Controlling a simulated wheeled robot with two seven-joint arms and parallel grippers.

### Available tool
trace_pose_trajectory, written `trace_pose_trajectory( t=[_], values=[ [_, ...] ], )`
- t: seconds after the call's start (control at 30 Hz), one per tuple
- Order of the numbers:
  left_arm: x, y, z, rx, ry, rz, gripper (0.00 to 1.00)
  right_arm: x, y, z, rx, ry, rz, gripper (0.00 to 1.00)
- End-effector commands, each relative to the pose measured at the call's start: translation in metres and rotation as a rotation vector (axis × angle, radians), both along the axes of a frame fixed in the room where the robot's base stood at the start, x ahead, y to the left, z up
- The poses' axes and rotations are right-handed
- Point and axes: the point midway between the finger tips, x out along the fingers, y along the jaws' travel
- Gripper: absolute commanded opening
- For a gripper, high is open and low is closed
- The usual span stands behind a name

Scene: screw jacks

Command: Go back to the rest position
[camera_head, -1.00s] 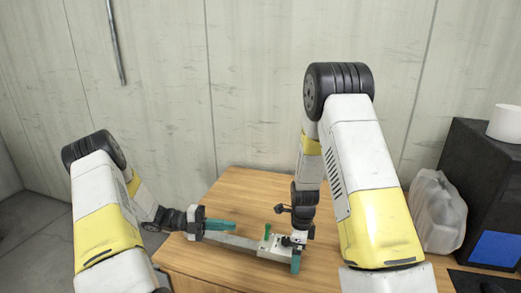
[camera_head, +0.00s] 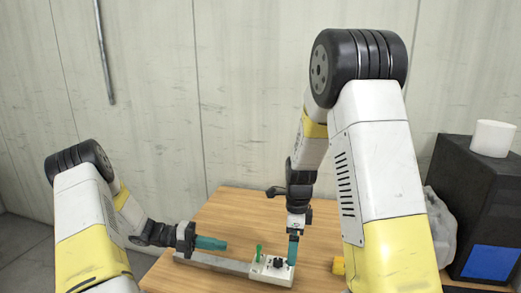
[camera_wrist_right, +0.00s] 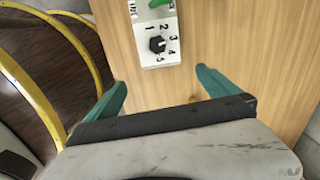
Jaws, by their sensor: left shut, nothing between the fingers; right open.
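My left gripper (camera_head: 212,243) is shut and empty, its teal fingers pointing right above a grey bar (camera_head: 215,263). The bar ends in a white box with a black knob (camera_head: 278,263) and a green lever (camera_head: 259,252). My right gripper (camera_head: 293,250) points down at the box's back right in the head view. In the right wrist view, my right gripper (camera_wrist_right: 163,95) is open, with bare wood between its teal fingers. The white box (camera_wrist_right: 160,58) lies beyond the fingertips, apart from them. Its knob (camera_wrist_right: 157,44) sits among printed numbers; the lever is cut off by the top edge.
The wooden table (camera_head: 240,212) is mostly clear behind the box. A small yellow thing (camera_head: 338,266) is partly hidden by my right arm. A black case (camera_head: 470,200) with a white roll (camera_head: 492,138) on top stands at the right, beside a translucent container (camera_head: 441,225).

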Motion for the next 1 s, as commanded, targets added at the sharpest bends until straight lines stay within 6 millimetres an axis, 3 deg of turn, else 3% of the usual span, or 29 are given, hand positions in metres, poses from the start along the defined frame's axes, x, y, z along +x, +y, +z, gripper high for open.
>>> trace_pose_trajectory(
  t=[0.2,0.5,0.8,1.0],
  values=[
    [-0.025,-0.014,0.066,0.216,-0.485,-0.258,0.00,-0.017,-0.003,0.061,0.075,-0.092,0.267,1.00],
    [-0.076,-0.020,0.145,0.427,-1.205,-0.738,0.00,-0.056,-0.013,0.139,0.093,-0.265,0.696,1.00],
    [-0.132,-0.014,0.209,0.529,-1.868,-1.330,0.00,-0.108,-0.027,0.198,-0.014,-0.444,1.127,1.00],
    [-0.169,-0.005,0.243,0.544,-2.239,-1.794,0.00,-0.146,-0.036,0.226,-0.155,-0.534,1.407,1.00]
  ],
)
